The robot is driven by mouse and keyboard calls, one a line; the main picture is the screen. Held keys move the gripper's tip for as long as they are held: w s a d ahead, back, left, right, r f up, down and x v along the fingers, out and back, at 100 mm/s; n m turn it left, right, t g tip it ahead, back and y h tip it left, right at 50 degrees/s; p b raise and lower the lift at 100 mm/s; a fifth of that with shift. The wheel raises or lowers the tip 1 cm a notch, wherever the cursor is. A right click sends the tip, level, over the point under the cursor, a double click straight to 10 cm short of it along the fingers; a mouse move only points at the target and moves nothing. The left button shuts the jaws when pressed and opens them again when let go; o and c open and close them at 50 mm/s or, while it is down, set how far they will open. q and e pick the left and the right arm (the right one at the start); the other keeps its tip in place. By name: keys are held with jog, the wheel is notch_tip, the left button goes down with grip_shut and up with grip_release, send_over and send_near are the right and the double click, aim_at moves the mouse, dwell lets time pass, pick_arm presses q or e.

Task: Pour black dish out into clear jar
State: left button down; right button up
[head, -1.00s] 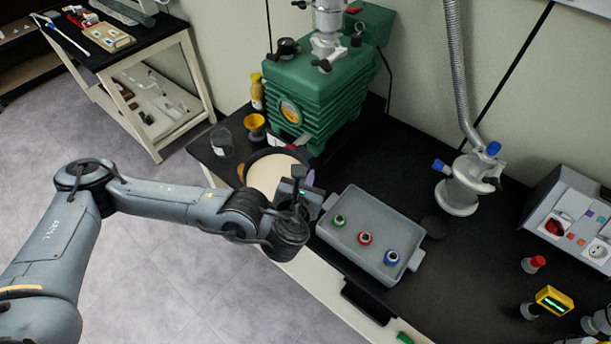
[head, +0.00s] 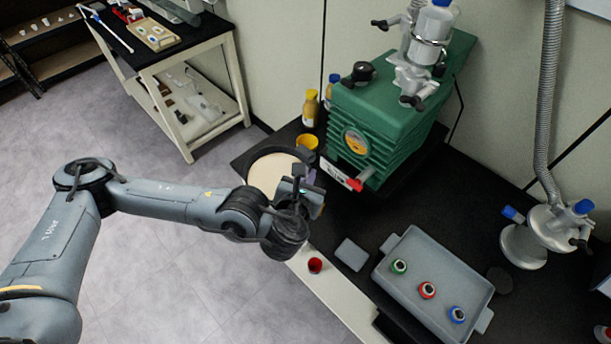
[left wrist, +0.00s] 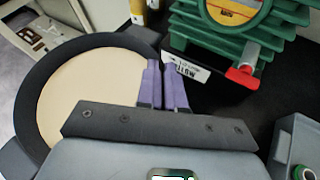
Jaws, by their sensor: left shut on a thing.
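The black dish (head: 253,160) is a round shallow pan filled with a smooth cream-coloured content. My left gripper (head: 305,182) is shut on its right-hand rim and holds it out over the bench's left end. In the left wrist view the dish (left wrist: 27,92) fills the left side, and the purple fingers (left wrist: 162,75) are close together at its edge. The content's surface looks smooth and no stream shows. The clear jar cannot be made out now; the dish and arm cover that part of the bench. My right gripper is not in view.
The green machine (head: 400,115) stands just right of the dish, its red valve (head: 355,185) close to the gripper. A yellow cup (head: 307,142) and bottles stand behind.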

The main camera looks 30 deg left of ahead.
aim_at(279, 175)
pick_arm(q)
jog(key=m+h+b, duration=0.1)
jog(key=b, duration=0.1)
jog(key=w+a+f+m+h+b, duration=0.1)
jog(key=b, duration=0.1)
jog(key=w+f+m+h+b, duration=0.1)
jog(key=h+b, duration=0.1)
jog(key=shift+w+a+f+t+b, duration=0.1)
jog(key=shift+w+a+t+b, duration=0.1)
jog(key=shift+a+t+b, duration=0.15)
jog(key=shift+a+m+h+b, duration=0.7)
jog(key=shift+a+b, duration=0.25)
jog(key=shift+b, duration=0.05)
jog(key=shift+f+b, duration=0.6)
jog(key=shift+f+b, duration=0.6)
jog(key=shift+f, duration=0.1)
jog(key=shift+w+r+n+g+h+p, duration=0.2)
jog(key=shift+r+p, duration=0.25)
jog(key=shift+p, duration=0.85)
jog(key=shift+s+r+n+g+h+p, duration=0.1)
jog(key=shift+r+n+g+p, duration=0.25)
jog(key=shift+p, duration=0.9)
jog(key=shift+a+r+p, duration=0.1)
jog(key=shift+r+p, duration=0.15)
jog(key=shift+p, duration=0.55)
jog(key=shift+r+p, duration=0.3)
jog(key=shift+p, duration=0.55)
